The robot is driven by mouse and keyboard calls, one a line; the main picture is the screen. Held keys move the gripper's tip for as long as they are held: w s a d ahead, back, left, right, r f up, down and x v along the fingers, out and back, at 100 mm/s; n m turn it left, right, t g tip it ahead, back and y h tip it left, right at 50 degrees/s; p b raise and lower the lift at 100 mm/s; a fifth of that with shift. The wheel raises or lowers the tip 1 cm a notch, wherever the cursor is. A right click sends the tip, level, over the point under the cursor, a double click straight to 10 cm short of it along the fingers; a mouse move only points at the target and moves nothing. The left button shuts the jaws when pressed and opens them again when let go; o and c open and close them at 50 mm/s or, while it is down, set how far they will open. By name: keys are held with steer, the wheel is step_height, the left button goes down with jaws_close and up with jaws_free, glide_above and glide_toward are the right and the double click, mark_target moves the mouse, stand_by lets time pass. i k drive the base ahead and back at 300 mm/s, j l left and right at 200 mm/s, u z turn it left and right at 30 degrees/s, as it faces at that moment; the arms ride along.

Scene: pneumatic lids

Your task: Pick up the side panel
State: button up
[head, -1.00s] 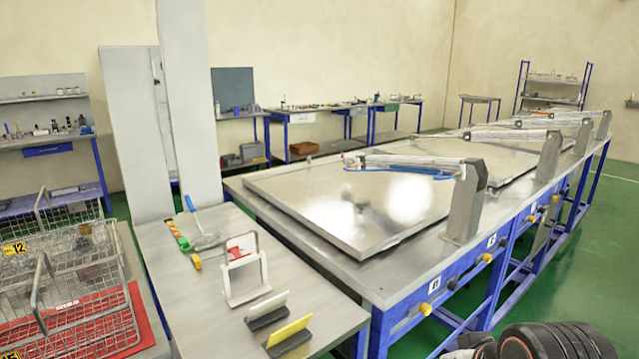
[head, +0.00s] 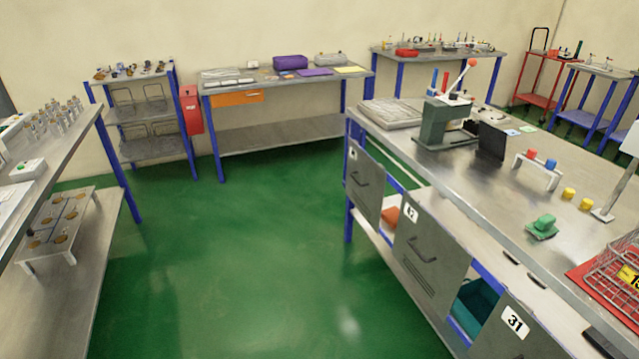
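Grey metal panels with handles line the front of the right-hand bench. One (head: 364,185) is near the far corner, one (head: 430,255) is in the middle with a number tag, and one (head: 512,335) labelled 31 is cut off by the bottom edge. I cannot tell which of them, if any, is the side panel. My gripper is not in the current view.
The right-hand bench (head: 480,185) carries a green press (head: 443,125), coloured blocks and a wire basket (head: 622,270). Another bench (head: 75,130) stands at left, with tables along the back wall. The green floor (head: 230,260) between the benches is clear.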

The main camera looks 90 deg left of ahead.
mark_target(365, 180)
steer(key=u, duration=2.9)
steer(key=z, duration=0.35)
steer(key=i+j+z, duration=0.25)
steer(key=z, duration=0.15)
steer(key=i+j+z, duration=0.45)
steer(key=i+j, duration=0.2)
steer(key=j, duration=0.2)
steer(key=i+j, duration=0.25)
steer(key=j, duration=0.15)
steer(key=i+j+z, duration=0.1)
steer(key=j, duration=0.3)
steer(key=i+j, duration=0.3)
steer(key=j, duration=0.1)
